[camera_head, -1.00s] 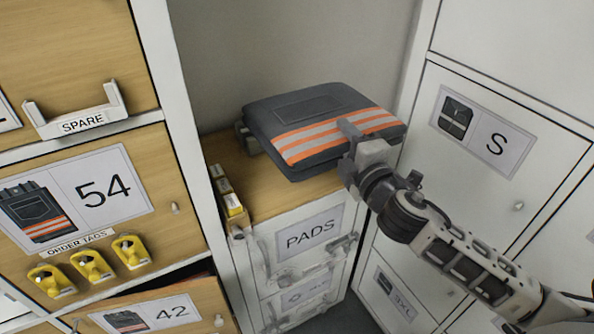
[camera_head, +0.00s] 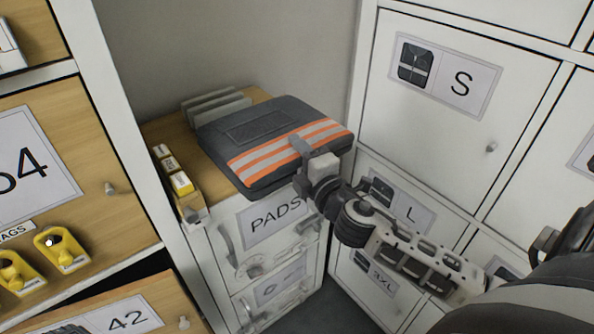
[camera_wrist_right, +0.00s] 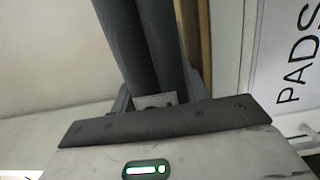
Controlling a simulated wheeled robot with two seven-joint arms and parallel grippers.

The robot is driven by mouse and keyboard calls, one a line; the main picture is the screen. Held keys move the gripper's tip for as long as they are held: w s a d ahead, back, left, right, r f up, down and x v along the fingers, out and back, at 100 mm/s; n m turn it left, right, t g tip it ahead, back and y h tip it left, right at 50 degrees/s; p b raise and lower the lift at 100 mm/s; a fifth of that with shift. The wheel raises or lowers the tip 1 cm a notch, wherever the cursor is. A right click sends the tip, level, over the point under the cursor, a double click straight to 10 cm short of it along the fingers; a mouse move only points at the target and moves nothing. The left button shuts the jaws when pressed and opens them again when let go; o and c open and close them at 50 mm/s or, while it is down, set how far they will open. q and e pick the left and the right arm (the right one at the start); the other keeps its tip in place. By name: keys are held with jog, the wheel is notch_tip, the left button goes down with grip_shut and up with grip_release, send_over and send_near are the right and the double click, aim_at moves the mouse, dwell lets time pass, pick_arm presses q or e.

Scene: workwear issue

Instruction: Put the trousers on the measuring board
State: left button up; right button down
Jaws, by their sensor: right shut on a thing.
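The folded trousers (camera_head: 255,125), dark grey with orange and silver bands, lie flat over the wooden top of the PADS cabinet. My right gripper (camera_head: 302,148) is shut on their near right edge. In the right wrist view the dark cloth of the trousers (camera_wrist_right: 140,45) runs away from the jaws. The trousers' front corner reaches to the cabinet's front edge; I cannot tell whether they touch the top. Grey upright plates (camera_head: 215,105) stand behind them; I cannot tell whether these belong to the measuring board. No board surface shows clearly. My left gripper is out of view.
A narrow box of yellow-and-white items (camera_head: 180,182) stands on the left of the wooden top (camera_head: 165,130). A tall locker wall (camera_head: 470,120) closes the right side.

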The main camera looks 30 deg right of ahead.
jog(key=shift+f+b, duration=0.5)
jog(key=shift+f, duration=0.85)
jog(key=shift+f, duration=0.15)
jog(key=c, duration=0.7)
grip_release()
jog(key=shift+f, duration=0.15)
